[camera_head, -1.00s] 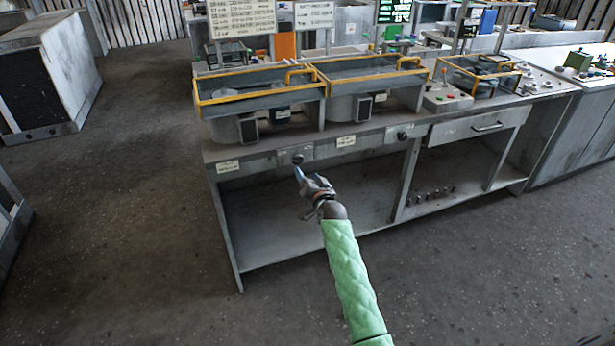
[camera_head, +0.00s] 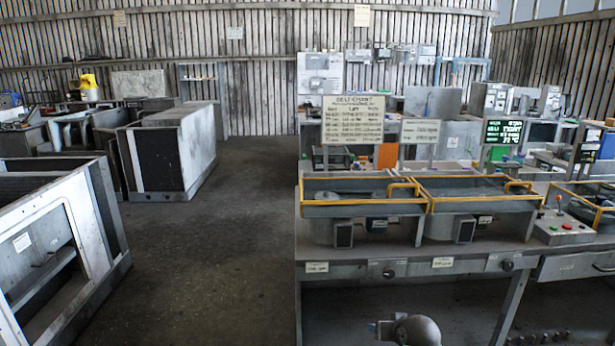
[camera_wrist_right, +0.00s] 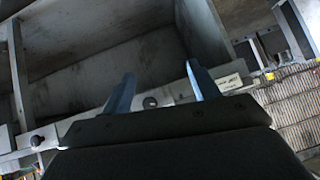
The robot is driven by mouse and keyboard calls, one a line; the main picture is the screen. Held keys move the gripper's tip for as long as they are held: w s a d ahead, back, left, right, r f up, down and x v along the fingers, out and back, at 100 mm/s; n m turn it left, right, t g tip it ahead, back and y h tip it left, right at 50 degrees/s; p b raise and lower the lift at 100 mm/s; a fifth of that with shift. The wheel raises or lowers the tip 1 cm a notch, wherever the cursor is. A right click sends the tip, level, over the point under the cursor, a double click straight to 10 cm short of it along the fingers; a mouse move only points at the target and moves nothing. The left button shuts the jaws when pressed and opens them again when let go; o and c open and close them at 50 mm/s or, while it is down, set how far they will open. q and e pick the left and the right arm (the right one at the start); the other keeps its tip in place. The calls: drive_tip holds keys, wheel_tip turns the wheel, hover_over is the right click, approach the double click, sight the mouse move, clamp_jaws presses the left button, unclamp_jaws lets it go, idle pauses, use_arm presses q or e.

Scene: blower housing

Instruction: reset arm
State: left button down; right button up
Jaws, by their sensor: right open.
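My right gripper (camera_head: 378,327) shows at the bottom edge of the head view, in front of the workbench's open lower part; most of its arm is out of frame. In the right wrist view my right gripper (camera_wrist_right: 161,82) has its two blue fingers spread apart with nothing between them. A bench front rail with a round knob (camera_wrist_right: 150,102) shows behind the fingers. I cannot tell whether the fingers touch it. My left gripper is in neither view.
The workbench (camera_head: 345,270) carries two yellow-railed bins (camera_head: 362,208) (camera_head: 480,205), a control box (camera_head: 563,228) and a belt chart sign (camera_head: 353,120). A grey metal housing (camera_head: 60,240) stands at left, a dark-fronted cabinet (camera_head: 172,150) behind. The floor between is clear.

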drive_tip(key=s+a+f+g, duration=0.2)
drive_tip(key=s+f, duration=0.3)
drive_tip(key=s, duration=1)
drive_tip(key=s+a+f+n+g, duration=0.1)
drive_tip(key=s+f, duration=0.4)
drive_tip(key=s, duration=1)
drive_tip(key=s+a+f+n+g, duration=0.1)
drive_tip(key=s+a+f+g, duration=0.2)
drive_tip(key=s, duration=1.1)
drive_tip(key=shift+s+f+g+h, duration=0.4)
drive_tip(key=shift+f+g, duration=0.5)
drive_tip(key=shift+g, duration=0.1)
